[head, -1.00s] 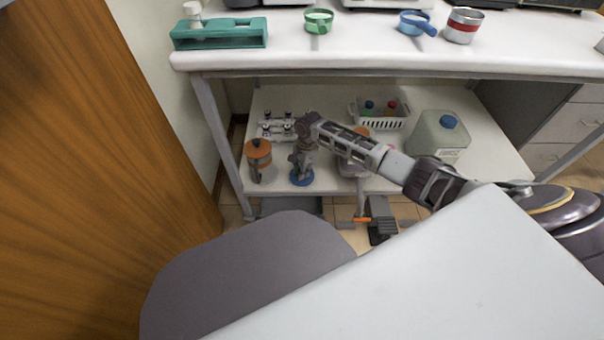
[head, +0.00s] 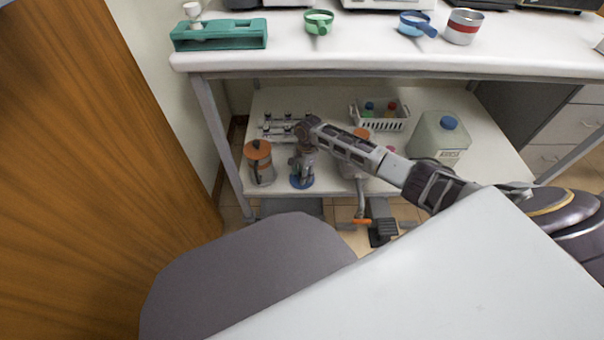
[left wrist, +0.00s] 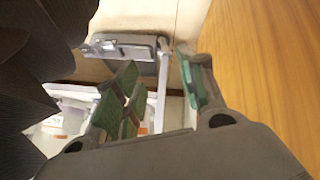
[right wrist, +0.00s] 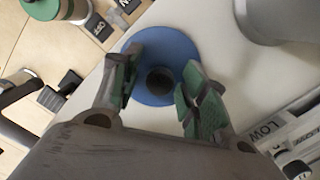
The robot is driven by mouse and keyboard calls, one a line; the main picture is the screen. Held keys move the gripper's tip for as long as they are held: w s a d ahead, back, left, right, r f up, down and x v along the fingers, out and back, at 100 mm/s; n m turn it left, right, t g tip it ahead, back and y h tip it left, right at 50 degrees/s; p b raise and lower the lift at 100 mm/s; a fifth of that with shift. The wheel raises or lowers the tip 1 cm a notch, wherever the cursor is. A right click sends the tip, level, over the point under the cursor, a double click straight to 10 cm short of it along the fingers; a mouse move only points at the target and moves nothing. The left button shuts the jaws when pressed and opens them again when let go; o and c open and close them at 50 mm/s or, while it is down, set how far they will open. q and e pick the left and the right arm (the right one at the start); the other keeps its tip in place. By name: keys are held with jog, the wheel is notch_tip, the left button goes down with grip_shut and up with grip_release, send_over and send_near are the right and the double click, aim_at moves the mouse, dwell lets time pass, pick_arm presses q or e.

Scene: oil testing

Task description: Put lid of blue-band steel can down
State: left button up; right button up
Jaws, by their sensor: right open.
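The blue lid (head: 301,182) is a round disc at the front of the lower shelf. In the right wrist view the lid (right wrist: 160,42) shows a dark round knob in its middle. My right gripper (right wrist: 158,78) is open, its fingers on either side of the knob and apart from it. In the head view my right gripper (head: 302,168) is over the lid. I cannot make out a blue band on any can; my right arm hides part of the shelf. My left gripper (left wrist: 160,78) is open and empty, away from the lid.
A steel can with an orange lid (head: 259,151) stands left of my right gripper. A white basket (head: 380,121) and a jug with a blue cap (head: 438,138) stand farther right. The white tabletop (head: 350,52) overhangs the shelf.

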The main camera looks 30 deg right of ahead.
jog(key=shift+r, duration=0.2)
jog(key=shift+d+r+p, duration=0.1)
jog(key=shift+r+p, duration=0.35)
jog(key=shift+r, duration=0.5)
pick_arm(q)
notch_tip(320, 180, up, 9)
jog(key=a+g+y+p, duration=0.1)
jog(key=a+p, duration=0.1)
jog(key=p, duration=0.2)
jog(key=shift+s+r+m+g, duration=0.2)
jog(key=shift+s+m+g, duration=0.15)
jog(key=shift+m+g, duration=0.05)
pick_arm(e)
notch_tip(320, 180, up, 10)
jog(key=d, duration=0.1)
jog(key=shift+f, duration=0.1)
